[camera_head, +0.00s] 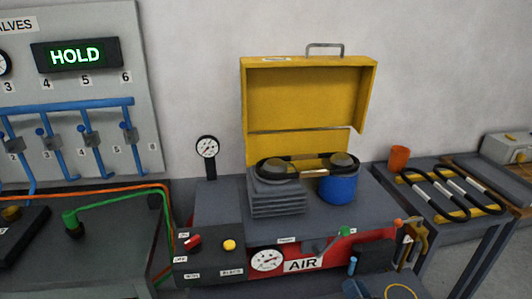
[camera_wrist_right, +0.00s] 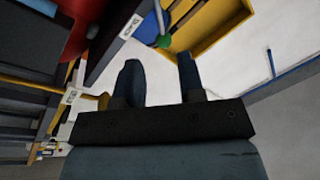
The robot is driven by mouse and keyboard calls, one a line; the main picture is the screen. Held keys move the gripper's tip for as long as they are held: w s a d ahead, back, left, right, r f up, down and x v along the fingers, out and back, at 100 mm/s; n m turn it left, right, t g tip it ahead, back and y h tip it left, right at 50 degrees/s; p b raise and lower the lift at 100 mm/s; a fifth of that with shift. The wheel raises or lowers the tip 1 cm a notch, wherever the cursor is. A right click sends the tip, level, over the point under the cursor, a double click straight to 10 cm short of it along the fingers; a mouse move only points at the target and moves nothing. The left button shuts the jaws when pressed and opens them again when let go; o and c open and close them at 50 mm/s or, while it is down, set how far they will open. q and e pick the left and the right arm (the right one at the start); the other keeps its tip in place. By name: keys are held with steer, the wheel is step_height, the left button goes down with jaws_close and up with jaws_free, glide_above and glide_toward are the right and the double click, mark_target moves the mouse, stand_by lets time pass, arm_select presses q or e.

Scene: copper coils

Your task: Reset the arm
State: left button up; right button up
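My right gripper shows in the right wrist view (camera_wrist_right: 160,76), with two dark blue fingers standing apart and nothing between them, so it is open and empty. In the head view what seems to be part of it, in blue (camera_head: 353,277), shows at the bottom edge, in front of the red AIR panel (camera_head: 325,261). Most of the right arm is out of the head view. My left gripper is not in view.
The compressor bench has a raised yellow lid (camera_head: 300,95), a black belt (camera_head: 300,166), a blue cylinder (camera_head: 338,188) and a green-knobbed lever (camera_head: 345,231). The green knob also shows beyond the fingers in the wrist view (camera_wrist_right: 164,41). A side table (camera_head: 422,218) holds spare belts and an orange cup (camera_head: 398,157).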

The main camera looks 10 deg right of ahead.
steer(key=s+a+f+n+g, duration=0.4)
steer(key=s+a+g, duration=0.15)
steer(key=s, duration=0.45)
steer(key=s+a+f+n+g, duration=0.4)
steer(key=s+a, duration=0.2)
steer(key=s, duration=0.5)
arm_select(q)
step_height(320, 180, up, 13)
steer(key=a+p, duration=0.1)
steer(key=p, duration=1.4)
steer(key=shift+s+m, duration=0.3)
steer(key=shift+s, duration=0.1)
arm_select(e)
step_height(320, 180, up, 14)
steer(key=d, duration=0.1)
steer(key=shift+d+f+t, duration=0.25)
steer(key=shift+t, duration=0.1)
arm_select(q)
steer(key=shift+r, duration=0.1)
